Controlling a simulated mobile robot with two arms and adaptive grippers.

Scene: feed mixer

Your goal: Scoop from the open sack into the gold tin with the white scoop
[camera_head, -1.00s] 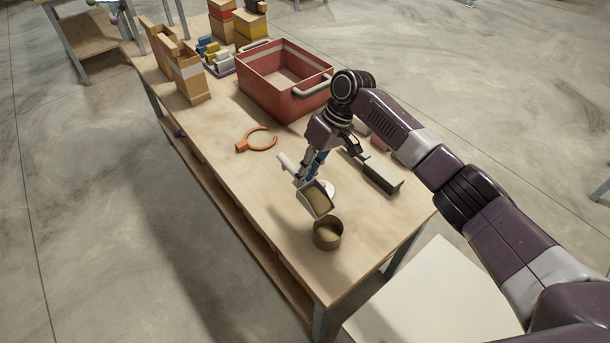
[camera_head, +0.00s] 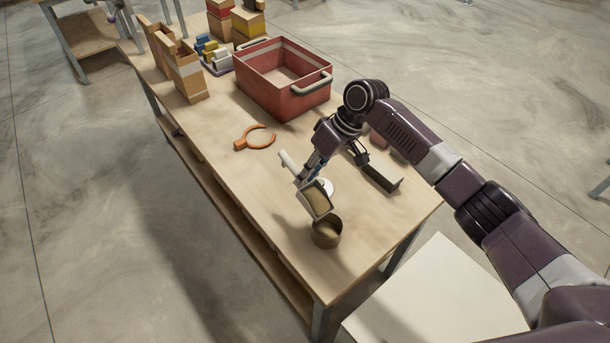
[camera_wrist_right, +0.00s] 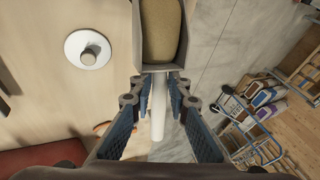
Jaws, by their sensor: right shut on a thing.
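My right gripper (camera_head: 306,176) is shut on the handle of the white scoop (camera_head: 318,208). In the right wrist view the fingers (camera_wrist_right: 158,88) close around the white handle, and the scoop's bowl (camera_wrist_right: 137,38) holds a tan heap of feed. In the head view the bowl is tilted, with its front lip close above the rim of the gold tin (camera_head: 326,238). The tin stands upright near the table's near end; its inside shows only partly. My left gripper is out of view.
A red crate (camera_head: 270,102) stands mid-table. An orange ring-shaped tool (camera_head: 241,144) lies in front of it. A white disc with a grey knob (camera_wrist_right: 75,45) lies beside the scoop. A dark long block (camera_head: 384,181) is near the right edge. The table's left front is clear.

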